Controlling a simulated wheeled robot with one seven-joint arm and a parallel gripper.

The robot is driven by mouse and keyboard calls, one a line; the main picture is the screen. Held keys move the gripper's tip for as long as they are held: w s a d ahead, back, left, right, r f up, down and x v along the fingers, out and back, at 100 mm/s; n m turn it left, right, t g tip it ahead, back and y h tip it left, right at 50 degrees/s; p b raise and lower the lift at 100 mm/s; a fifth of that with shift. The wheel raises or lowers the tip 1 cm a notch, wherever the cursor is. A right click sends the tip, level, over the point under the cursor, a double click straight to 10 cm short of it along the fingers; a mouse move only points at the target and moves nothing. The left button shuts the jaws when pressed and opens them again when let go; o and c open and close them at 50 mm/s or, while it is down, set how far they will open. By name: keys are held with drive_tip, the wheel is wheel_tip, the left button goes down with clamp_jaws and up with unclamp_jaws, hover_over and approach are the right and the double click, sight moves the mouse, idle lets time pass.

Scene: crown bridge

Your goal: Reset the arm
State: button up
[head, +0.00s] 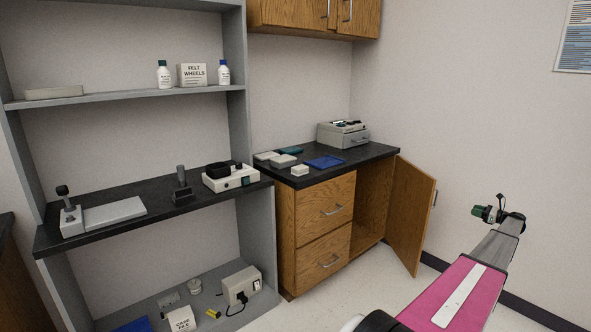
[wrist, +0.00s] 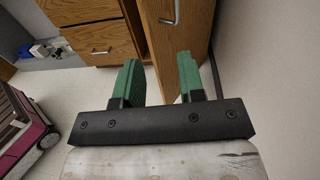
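My gripper (wrist: 158,80) shows in the wrist view with its two green fingers spread apart and nothing between them. In the head view my gripper (head: 488,212) is at the far end of my arm, at the right, in front of the bare wall. It is to the right of the open cabinet door (head: 412,215) and apart from it in that view. In the wrist view the wooden door (wrist: 178,40) with its metal handle stands beyond the fingers.
The wooden cabinet (head: 322,225) has two shut drawers and an open compartment. A black counter (head: 375,153) holds a grey machine (head: 342,134), a blue tray (head: 325,162) and small boxes. A grey shelf unit (head: 240,110) stands at left. Floor (head: 355,290) before the cabinet is clear.

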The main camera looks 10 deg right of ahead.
drive_tip(key=w+a+f+n+g, duration=0.2)
drive_tip(key=w+a+n, duration=0.1)
drive_tip(key=a, duration=1.2)
drive_tip(key=w+a+f+n+g, duration=0.2)
drive_tip(key=w+a+g, duration=0.1)
drive_tip(key=a, duration=1.1)
drive_tip(key=s+a+f+n+g+h, duration=0.1)
drive_tip(key=a+f+n+g, duration=0.15)
drive_tip(key=a, duration=1.15)
drive_tip(key=s+a+f+n+g+h, duration=0.15)
drive_tip(key=a+n, duration=0.25)
drive_tip(key=a, duration=0.9)
drive_tip(key=s+a+n+g+h, duration=0.15)
drive_tip(key=s+a+n, duration=0.3)
drive_tip(key=a, duration=0.65)
drive_tip(key=s+a+n+g+h, duration=0.1)
drive_tip(key=s+a+n+g, duration=0.2)
drive_tip(key=s+a, duration=0.5)
drive_tip(key=s+a+r+n+h, duration=0.1)
drive_tip(key=s+a+n+h, duration=0.4)
drive_tip(key=s+a+n, duration=0.4)
drive_tip(key=s+a, duration=0.6)
drive_tip(key=a, duration=0.2)
drive_tip(key=shift+s+r+n+g, duration=0.2)
drive_tip(key=shift+s+n+g, duration=0.1)
drive_tip(key=shift+g, duration=0.05)
